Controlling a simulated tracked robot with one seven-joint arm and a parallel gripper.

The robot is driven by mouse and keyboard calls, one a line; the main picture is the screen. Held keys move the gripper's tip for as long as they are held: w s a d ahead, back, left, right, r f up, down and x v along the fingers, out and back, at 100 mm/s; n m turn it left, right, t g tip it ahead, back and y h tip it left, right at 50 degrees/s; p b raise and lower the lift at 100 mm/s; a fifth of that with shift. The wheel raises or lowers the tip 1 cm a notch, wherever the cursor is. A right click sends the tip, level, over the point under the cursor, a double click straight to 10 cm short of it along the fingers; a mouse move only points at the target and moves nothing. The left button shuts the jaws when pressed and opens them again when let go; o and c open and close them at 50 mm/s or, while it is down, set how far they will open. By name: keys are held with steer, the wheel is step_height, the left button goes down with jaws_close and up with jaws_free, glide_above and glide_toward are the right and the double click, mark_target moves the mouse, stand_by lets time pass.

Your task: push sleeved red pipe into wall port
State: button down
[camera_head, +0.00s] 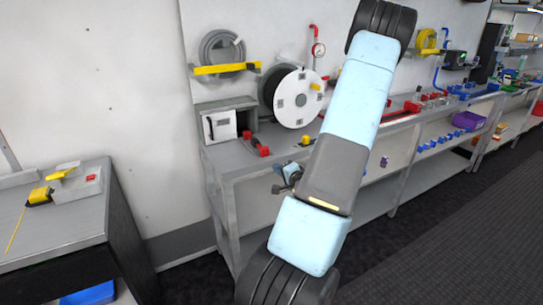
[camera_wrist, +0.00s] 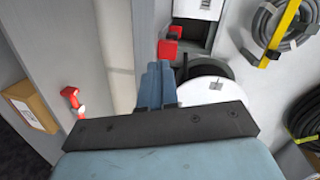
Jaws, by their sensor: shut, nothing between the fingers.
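My gripper (camera_head: 287,175) is at the front edge of the workbench in the head view, partly behind my arm. In the wrist view my gripper's blue-grey fingers (camera_wrist: 157,84) are shut together with nothing between them. A short piece with red ends (camera_head: 256,144) lies on the bench left of my gripper. Its red blocks (camera_wrist: 169,49) show just beyond my fingertips in the wrist view, apart from them as far as I can see. A red bent pipe (camera_head: 313,38) with a gauge is on the back wall. I cannot tell which part is the sleeved pipe, and no port is clearly visible.
A grey box (camera_head: 228,107) with a white front and a white-faced reel (camera_head: 298,97) stand on the bench. A coiled hose (camera_head: 222,47) hangs above with a yellow bar (camera_head: 226,69). A separate cabinet (camera_head: 60,220) stands at left, with a floor gap between.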

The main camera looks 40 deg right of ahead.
mark_target(266, 152)
steer(key=w+d+m, duration=0.1)
steer(key=w, duration=0.2)
steer(key=w+d+m+t, duration=0.1)
steer(key=w+d, duration=0.1)
steer(key=w, duration=0.2)
steer(key=w+d+m+t+h, duration=0.1)
steer(key=w+d, duration=0.1)
steer(key=w, duration=0.1)
steer(key=shift+w+f, duration=0.25)
stand_by(0.3)
steer(key=shift+x, duration=1.6)
steer(key=shift+s+a, duration=0.2)
steer(key=shift+s, duration=0.35)
steer(key=v, duration=1.3)
steer(key=shift+w, duration=0.15)
